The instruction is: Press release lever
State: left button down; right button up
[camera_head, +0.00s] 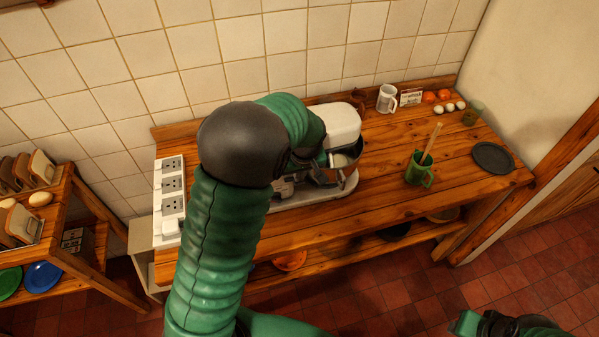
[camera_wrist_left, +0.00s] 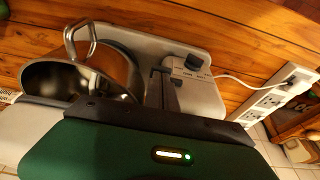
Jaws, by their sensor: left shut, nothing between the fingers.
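A stand mixer stands on the wooden counter, with its white head (camera_head: 342,122) and pale base (camera_head: 345,190) partly behind my left arm. In the left wrist view its metal bowl (camera_wrist_left: 70,82) is at left and its base (camera_wrist_left: 207,95) at right. A dark knob (camera_wrist_left: 194,62) sits on that base; I cannot tell whether it is the release lever. My left gripper (camera_head: 322,177) is shut and empty beside the mixer; its fingers (camera_wrist_left: 162,85) point over the base, left of the knob. Contact cannot be told. My right gripper (camera_head: 490,325) is partly cut off at bottom right.
A white power strip (camera_head: 172,187) lies at the counter's left end. A green mug (camera_head: 418,170), dark round plate (camera_head: 492,158), white mug (camera_head: 387,98) and eggs (camera_head: 449,107) stand to the right. A shelf with bread (camera_head: 42,167) is at left. The counter's front middle is clear.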

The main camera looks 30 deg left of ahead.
pick_arm(q)
jog(key=shift+d, duration=0.25)
